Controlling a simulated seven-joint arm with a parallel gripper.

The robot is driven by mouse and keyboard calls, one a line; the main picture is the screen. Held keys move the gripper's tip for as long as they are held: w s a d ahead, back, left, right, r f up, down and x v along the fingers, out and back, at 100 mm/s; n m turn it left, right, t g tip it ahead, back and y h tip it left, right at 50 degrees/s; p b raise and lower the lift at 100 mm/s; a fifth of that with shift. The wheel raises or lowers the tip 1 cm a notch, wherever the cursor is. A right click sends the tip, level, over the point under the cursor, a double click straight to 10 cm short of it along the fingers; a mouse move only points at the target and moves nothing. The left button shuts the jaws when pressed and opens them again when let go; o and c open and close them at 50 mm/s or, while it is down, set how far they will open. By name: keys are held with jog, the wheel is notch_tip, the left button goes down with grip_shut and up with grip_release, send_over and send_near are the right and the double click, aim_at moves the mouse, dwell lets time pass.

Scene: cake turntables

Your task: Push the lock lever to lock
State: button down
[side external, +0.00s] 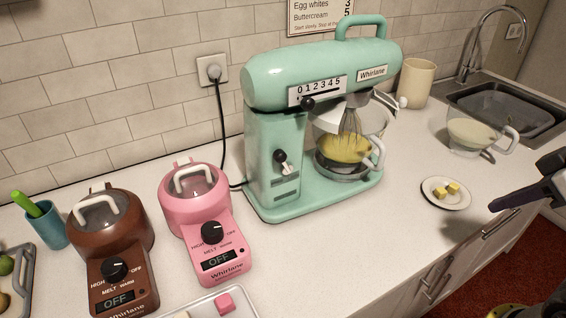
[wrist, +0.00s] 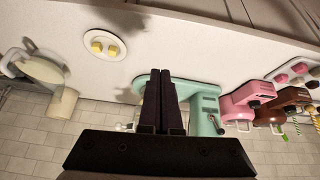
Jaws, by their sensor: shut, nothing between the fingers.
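The mint-green stand mixer (side external: 330,75) stands on the counter against the tiled wall. A small metal lever with a dark knob (side external: 281,158) sits on the side of its column, with small plates below it. The lever also shows in the wrist view (wrist: 211,124), on the mint column (wrist: 203,105); its lettering is too small to read. My gripper (side external: 496,206) is at the right of the side view, beyond the small plate and well away from the mixer. In the wrist view my gripper (wrist: 161,78) is shut and empty, its fingers covering part of the mixer.
A glass bowl of yellow mix (side external: 345,150) sits under the whisk. Pink (side external: 197,212) and brown (side external: 133,220) melters stand left. The counter before the mixer is clear.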

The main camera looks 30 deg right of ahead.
jog(key=w+a+r+n+t+y, duration=0.1)
jog(key=w+a+r+n+t, duration=0.45)
jog(key=w, duration=0.55)
jog(key=w+a+r+n+t, duration=0.2)
jog(key=w+r+n+t, duration=0.1)
jog(key=w+r+t, duration=0.55)
jog(key=s+a+f+n+y, duration=0.1)
jog(key=a+f+n+y, duration=0.1)
jog(key=a+f, duration=0.5)
jog(key=s+a+f+n+g+y, duration=0.1)
jog(key=a+f+n+y, duration=0.2)
jog(key=a, duration=0.9)
notch_tip(320, 180, down, 4)
jog(key=shift+s+a+f+n+y, duration=0.1)
jog(key=shift+s+a+n+y, duration=0.2)
jog(key=shift+n, duration=0.95)
